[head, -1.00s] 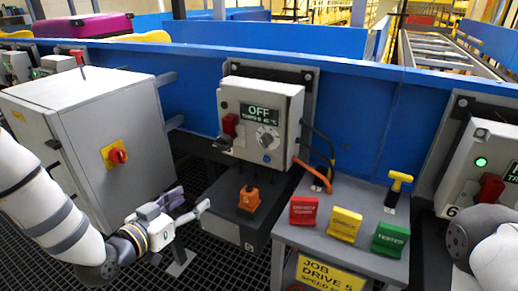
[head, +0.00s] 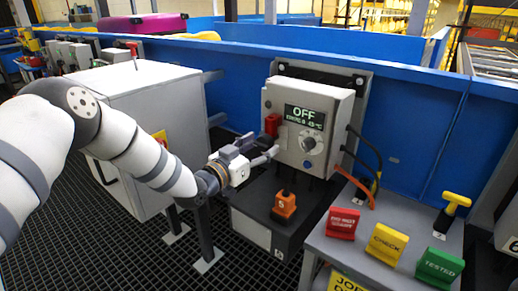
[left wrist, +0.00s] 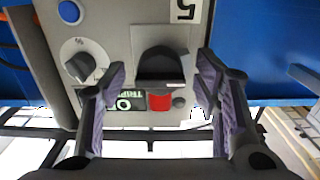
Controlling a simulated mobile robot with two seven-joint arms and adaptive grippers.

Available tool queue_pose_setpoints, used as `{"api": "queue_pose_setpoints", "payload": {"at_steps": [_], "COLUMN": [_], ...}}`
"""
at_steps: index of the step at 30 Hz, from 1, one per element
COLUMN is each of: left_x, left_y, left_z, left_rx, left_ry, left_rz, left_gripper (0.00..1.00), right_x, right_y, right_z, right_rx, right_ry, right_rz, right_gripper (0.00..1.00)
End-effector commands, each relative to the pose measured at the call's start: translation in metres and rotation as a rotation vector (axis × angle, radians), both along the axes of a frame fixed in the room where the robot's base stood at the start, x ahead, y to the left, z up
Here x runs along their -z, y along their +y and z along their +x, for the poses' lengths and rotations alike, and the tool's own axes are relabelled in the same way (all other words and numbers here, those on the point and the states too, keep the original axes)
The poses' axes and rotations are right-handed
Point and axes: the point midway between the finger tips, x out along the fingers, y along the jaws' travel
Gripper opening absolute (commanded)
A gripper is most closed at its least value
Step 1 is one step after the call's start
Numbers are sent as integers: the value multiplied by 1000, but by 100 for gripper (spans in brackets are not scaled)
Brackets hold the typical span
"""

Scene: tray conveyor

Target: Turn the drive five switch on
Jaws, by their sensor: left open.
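The drive box (head: 310,150) is grey, hangs on the blue conveyor side, and its display (head: 304,117) reads OFF. Its red switch handle (head: 271,125) is on the left of the face, pointing up. In the left wrist view, which is upside down, the box carries a "5" label (left wrist: 186,10), and the switch (left wrist: 160,70) shows a dark body with a red end. My left gripper (head: 258,147) is open, just in front of and below the red handle. In the wrist view its fingers (left wrist: 162,78) stand either side of the switch, with no clear contact. My right gripper is out of view.
A knob (head: 308,140) and blue button (head: 308,165) are beside the switch. An orange device (head: 284,205) stands on a dark box below. Red (head: 342,223), yellow (head: 386,244) and green (head: 439,267) signs stand on a table at right.

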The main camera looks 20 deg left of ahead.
Motion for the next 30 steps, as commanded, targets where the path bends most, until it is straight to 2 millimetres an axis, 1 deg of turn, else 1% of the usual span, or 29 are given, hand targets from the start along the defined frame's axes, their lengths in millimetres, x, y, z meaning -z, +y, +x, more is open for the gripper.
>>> {"api": "queue_pose_setpoints", "payload": {"at_steps": [2, 3, 5, 6, 8, 9, 16, 20, 26, 30], "left_x": [0, 0, 0, 0, 0, 0, 0, -1, -2, -2], "left_y": [0, 0, 0, 0, 0, 0, 0, 0, 0, 0], "left_z": [0, 0, 0, 0, 0, -1, -1, -1, -1, -1], "left_rx": [0, 0, 0, 0, 0, 0, 0, 1, 2, 2], "left_ry": [0, 0, 0, 0, 0, 1, -4, -19, -64, -109], "left_rz": [0, 0, 0, 0, 0, 0, 14, 54, 180, 299], "left_gripper": [56, 47, 34, 25, 11, 8, 8, 8, 8, 8], "right_x": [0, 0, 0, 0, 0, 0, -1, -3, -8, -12], "right_y": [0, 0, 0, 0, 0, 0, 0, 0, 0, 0], "right_z": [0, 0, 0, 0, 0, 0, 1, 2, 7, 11], "right_rx": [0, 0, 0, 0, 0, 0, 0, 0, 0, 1], "right_ry": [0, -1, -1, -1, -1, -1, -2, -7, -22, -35], "right_rz": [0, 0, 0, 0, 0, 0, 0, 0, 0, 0], "right_gripper": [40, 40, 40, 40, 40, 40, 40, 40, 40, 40]}}
